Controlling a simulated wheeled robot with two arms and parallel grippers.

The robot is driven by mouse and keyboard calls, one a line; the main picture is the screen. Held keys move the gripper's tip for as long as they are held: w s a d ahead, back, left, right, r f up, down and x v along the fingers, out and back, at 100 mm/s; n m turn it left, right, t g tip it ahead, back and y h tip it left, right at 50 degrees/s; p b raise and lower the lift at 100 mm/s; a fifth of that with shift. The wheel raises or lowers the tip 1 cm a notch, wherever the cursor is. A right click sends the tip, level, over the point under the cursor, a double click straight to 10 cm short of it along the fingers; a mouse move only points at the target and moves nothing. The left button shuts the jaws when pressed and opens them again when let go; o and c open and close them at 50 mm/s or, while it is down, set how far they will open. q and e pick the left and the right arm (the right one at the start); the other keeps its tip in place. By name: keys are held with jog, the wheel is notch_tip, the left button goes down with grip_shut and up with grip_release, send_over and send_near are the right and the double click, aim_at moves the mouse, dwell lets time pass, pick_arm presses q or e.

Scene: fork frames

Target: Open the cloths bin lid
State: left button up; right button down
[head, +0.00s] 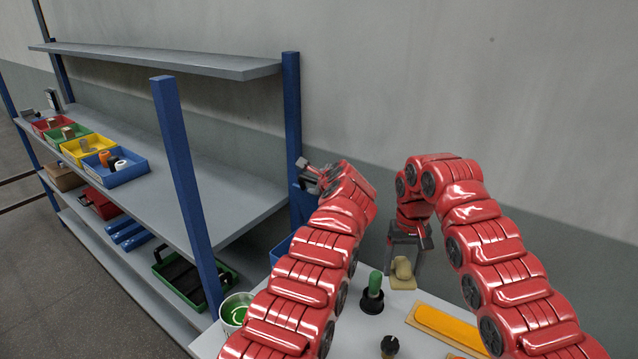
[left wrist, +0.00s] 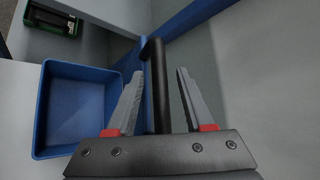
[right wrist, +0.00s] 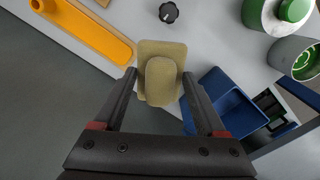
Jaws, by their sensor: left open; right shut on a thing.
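My left gripper (head: 308,169) is raised beside the blue shelf post, open. In the left wrist view a black bar handle (left wrist: 160,85) lies between its spread fingers (left wrist: 158,85), with no clear contact. Behind the handle is a narrow blue surface; it may be the cloths bin lid, but I cannot tell. A blue bin (head: 303,207) shows partly behind my left arm in the head view. My right gripper (right wrist: 160,82) is shut on a beige block (right wrist: 161,92), which stands on a flat beige base (right wrist: 160,48); both also show in the head view (head: 402,268).
An open blue tray (left wrist: 75,115) is beside the handle. A shelf rack (head: 200,190) with coloured bins stands left.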

pick_arm(q)
jog(key=shift+s+d+b, duration=0.25)
jog(key=shift+b, duration=0.25)
pick_arm(e)
jog(key=shift+f, duration=0.55)
notch_tip(320, 180, down, 3)
jog(key=b, duration=0.2)
jog(key=shift+r+b, duration=0.2)
jog(key=shift+b, duration=0.1)
pick_arm(q)
jog(key=b+v, duration=0.3)
jog(key=v, duration=0.8)
jog(key=shift+s+r, duration=0.15)
jog(key=shift+s, duration=0.05)
pick_arm(e)
notch_tip(320, 180, down, 3)
jog(key=shift+f, duration=0.1)
